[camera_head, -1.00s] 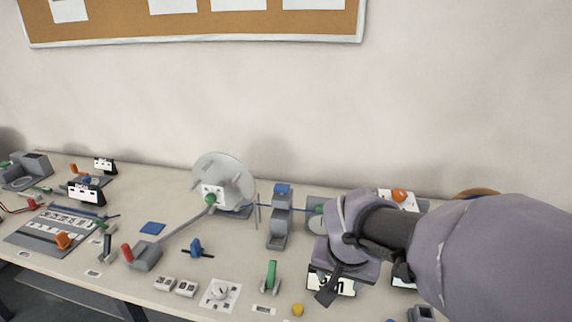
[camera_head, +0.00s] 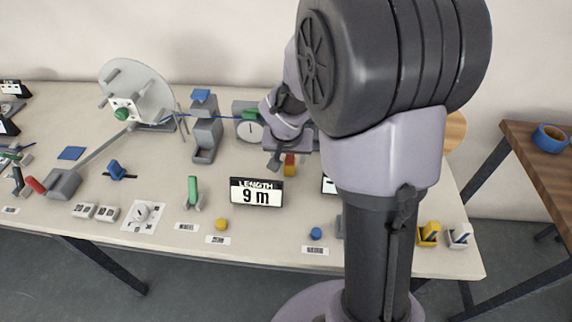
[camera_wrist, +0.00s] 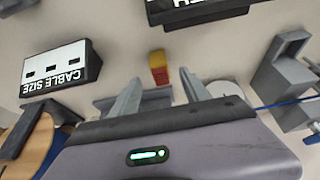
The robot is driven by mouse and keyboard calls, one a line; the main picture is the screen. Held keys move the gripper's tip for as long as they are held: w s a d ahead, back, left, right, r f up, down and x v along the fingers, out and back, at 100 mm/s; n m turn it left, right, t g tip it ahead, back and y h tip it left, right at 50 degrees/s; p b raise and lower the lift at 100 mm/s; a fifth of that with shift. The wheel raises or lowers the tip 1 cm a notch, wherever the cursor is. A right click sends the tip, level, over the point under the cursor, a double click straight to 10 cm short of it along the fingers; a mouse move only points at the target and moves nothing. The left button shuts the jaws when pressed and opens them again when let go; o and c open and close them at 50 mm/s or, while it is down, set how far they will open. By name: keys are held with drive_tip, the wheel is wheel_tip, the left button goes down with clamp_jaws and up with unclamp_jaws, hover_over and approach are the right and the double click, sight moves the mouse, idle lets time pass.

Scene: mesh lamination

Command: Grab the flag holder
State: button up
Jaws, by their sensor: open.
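No part is clearly marked as the flag holder. A grey part (camera_wrist: 150,97) shows low between the fingers. My gripper is open and appears empty. My arm hides much of the table's right side in the head view.
A grey-and-blue cable device (camera_head: 205,130) and a dial gauge (camera_head: 250,130) stand to the left. A cable size display (camera_wrist: 62,72) shows in the wrist view. Yellow and white clips (camera_head: 430,233) lie near the right edge.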

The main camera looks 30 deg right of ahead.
sight(290, 161)
drive_tip(key=b+x, duration=0.1)
drive_tip(key=x, duration=0.3)
drive_tip(key=shift+b, duration=0.3)
drive_tip(key=shift+w+d+f, duration=0.1)
drive_tip(key=shift+w+f, duration=0.05)
drive_tip(key=shift+w, duration=0.05)
drive_tip(key=shift+c, duration=0.4)
clamp_jaws()
